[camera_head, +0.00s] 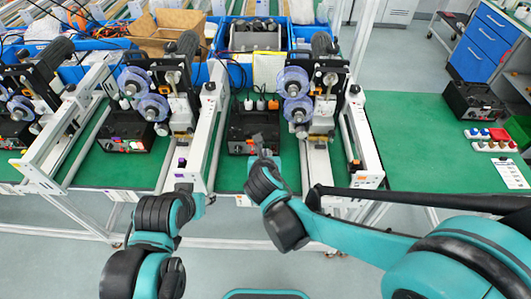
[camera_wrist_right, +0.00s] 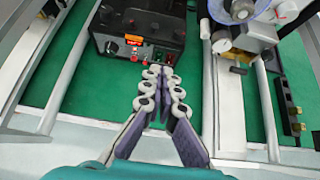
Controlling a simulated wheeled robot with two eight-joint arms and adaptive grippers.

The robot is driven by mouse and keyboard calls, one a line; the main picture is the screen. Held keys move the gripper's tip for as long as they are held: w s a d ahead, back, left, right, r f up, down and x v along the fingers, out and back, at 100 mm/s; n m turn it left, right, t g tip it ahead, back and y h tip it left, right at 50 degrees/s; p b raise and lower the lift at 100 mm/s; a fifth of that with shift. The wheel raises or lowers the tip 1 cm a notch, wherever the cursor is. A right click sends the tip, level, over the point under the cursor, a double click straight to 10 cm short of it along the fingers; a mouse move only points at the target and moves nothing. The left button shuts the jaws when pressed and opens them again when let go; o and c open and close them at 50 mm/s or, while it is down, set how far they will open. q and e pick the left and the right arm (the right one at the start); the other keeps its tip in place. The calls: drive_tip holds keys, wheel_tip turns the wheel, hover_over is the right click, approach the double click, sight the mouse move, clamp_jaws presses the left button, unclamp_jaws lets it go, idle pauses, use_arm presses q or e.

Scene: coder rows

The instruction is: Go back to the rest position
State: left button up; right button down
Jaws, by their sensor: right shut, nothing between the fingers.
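My right gripper (camera_head: 262,148) reaches forward over the green bench in the head view, at the front of a black control box (camera_head: 250,128). In the right wrist view its two fingers (camera_wrist_right: 161,72) are together at the tips with nothing between them. The tips lie just in front of the same black box (camera_wrist_right: 140,30), with its red and green buttons; I cannot tell whether they touch it. My left arm comes up from the bottom left, and its gripper end (camera_head: 190,192) is near the bench's front edge. Its fingers are too small and partly hidden to judge.
Coder machines with blue-violet reels (camera_head: 297,95) stand in a row, separated by white conveyor rails (camera_head: 208,130). Blue crates (camera_head: 226,40) are behind. At right, the green table (camera_head: 415,150) has bare space, another black box (camera_head: 472,103) and small coloured parts.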

idle(0.3)
drive_tip(key=s+d+r+m+g, duration=0.1)
drive_tip(key=s+d+m, duration=0.7)
drive_tip(key=m, duration=1)
drive_tip(key=s+d+r+m+g, duration=0.1)
drive_tip(key=s+d+m, duration=0.8)
drive_tip(key=m, duration=0.9)
drive_tip(key=shift+d+r+g+b, duration=0.2)
drive_tip(key=shift+d+g+b, duration=0.1)
drive_tip(key=shift+d+g, duration=0.65)
